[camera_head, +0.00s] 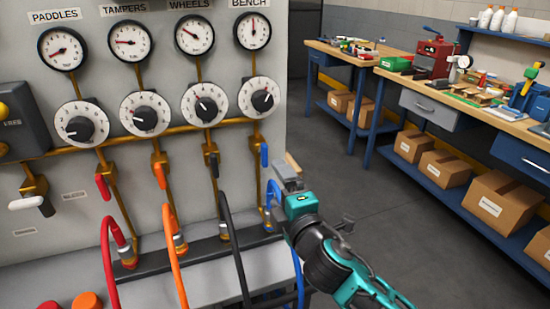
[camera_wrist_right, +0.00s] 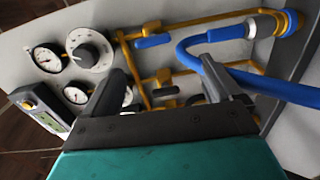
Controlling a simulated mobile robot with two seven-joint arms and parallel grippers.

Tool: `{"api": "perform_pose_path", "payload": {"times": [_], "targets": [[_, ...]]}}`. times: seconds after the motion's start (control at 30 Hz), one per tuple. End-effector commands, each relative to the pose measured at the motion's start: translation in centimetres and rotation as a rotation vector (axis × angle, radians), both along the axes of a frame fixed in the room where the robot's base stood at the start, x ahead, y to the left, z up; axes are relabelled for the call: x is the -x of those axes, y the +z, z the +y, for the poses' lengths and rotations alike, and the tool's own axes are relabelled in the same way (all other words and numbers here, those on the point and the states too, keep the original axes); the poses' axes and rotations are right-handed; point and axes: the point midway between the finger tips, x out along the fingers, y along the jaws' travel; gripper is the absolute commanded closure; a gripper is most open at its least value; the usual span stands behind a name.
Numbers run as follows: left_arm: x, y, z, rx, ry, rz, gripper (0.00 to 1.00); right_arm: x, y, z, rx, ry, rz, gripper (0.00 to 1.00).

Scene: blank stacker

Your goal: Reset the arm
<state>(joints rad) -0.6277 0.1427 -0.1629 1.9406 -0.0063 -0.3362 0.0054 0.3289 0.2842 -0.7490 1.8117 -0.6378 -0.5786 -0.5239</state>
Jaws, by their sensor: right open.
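My right gripper (camera_head: 286,172) is open in front of the right end of the grey panel (camera_head: 205,45), near the BENCH column. In the wrist view its two fingers (camera_wrist_right: 163,82) stand wide apart with nothing gripped between them. The blue hose (camera_head: 298,272) runs down behind my gripper; in the wrist view the hose (camera_wrist_right: 268,86) passes close to the right finger, and I cannot tell if they touch. The blue valve lever (camera_head: 264,155) is just left of the gripper in the head view; it also shows in the wrist view (camera_wrist_right: 152,41). My left gripper is out of view.
Red (camera_head: 107,240), orange (camera_head: 172,255) and black (camera_head: 232,240) hoses hang to the left. Knobs and gauges (camera_head: 252,33) sit above. Workbenches (camera_head: 455,118) with tools and cardboard boxes (camera_head: 497,203) stand at right. The floor (camera_head: 345,175) between is clear.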

Motion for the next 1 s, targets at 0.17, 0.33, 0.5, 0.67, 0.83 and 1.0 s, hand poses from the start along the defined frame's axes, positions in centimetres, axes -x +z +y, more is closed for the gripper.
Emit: {"api": "perform_pose_path", "payload": {"times": [0.17, 0.33, 0.5, 0.67, 0.83, 1.0], "targets": [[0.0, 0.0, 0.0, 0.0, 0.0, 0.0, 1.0, 3.0, -6.2, -1.8, -0.253, -0.035, 0.227, 0.08], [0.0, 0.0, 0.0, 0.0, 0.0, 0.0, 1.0, 8.2, -13.5, -5.1, -0.613, -0.145, 0.493, 0.08], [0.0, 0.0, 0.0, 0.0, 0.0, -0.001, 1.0, 14.6, -19.5, -9.1, -0.952, -0.316, 0.694, 0.08], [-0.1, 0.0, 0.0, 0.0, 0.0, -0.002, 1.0, 19.8, -23.0, -12.3, -1.181, -0.47, 0.791, 0.08], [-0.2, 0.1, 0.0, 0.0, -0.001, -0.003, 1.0, 22.6, -24.3, -14.0, -1.291, -0.553, 0.823, 0.08], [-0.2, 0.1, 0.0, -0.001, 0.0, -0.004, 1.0, 22.8, -24.4, -14.2, -1.302, -0.561, 0.824, 0.08]]}}
